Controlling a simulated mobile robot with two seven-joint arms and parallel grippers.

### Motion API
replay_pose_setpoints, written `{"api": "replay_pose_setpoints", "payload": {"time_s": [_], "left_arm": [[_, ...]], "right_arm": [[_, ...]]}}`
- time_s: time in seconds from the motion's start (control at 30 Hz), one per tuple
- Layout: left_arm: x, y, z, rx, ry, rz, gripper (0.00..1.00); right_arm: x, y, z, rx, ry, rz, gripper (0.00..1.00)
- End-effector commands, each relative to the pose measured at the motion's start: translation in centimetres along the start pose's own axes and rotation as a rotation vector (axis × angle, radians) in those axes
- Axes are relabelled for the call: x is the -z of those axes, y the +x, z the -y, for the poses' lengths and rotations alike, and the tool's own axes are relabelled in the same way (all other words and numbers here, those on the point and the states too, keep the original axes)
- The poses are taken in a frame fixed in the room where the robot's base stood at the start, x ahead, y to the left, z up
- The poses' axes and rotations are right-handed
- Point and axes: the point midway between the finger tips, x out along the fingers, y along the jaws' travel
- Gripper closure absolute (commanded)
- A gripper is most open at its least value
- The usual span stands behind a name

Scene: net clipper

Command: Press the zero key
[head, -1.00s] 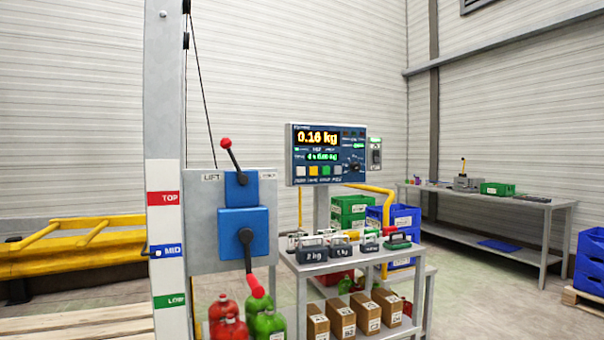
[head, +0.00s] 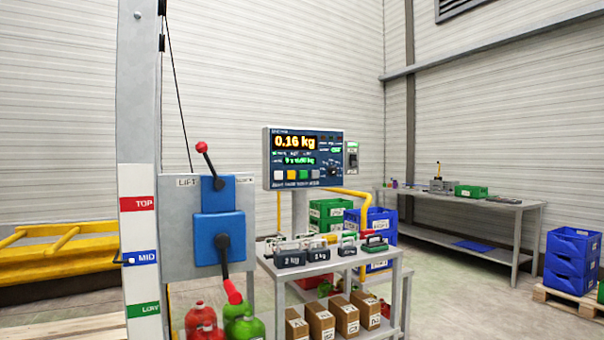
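The scale's control panel (head: 305,158) stands in the middle of the head view, above a small table. Its display (head: 294,142) reads 0.16 kg in yellow, with a smaller green line below. A row of small keys (head: 297,175) runs along the panel's lower edge: white, yellow, green and grey. The labels under the keys are too small to read, so I cannot tell which is the zero key. Neither of my grippers is in view.
A lift post (head: 137,90) and a lever box (head: 219,239) with red-knobbed levers stand left of the panel. Weights (head: 290,257) sit on the table (head: 330,264) below it. Blue crates (head: 572,262) and a workbench (head: 462,200) are at the right, with open floor between.

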Motion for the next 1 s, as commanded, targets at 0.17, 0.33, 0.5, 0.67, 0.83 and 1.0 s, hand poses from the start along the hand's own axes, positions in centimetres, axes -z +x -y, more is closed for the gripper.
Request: {"api": "replay_pose_setpoints", "payload": {"time_s": [0.17, 0.33, 0.5, 0.67, 0.83, 1.0], "left_arm": [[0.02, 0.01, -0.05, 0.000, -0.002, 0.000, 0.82], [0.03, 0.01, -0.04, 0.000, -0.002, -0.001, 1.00], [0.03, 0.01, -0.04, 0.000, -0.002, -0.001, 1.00], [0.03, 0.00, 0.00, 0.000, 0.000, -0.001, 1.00], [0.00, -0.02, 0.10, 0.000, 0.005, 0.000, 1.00], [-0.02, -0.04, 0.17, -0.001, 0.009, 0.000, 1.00]], "right_arm": [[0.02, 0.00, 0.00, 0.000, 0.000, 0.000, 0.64], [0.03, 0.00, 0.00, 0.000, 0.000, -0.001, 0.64], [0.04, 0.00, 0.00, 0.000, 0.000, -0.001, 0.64], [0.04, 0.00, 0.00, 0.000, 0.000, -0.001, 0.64], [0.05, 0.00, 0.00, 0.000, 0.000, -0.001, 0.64], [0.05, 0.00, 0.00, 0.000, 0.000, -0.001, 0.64]]}}
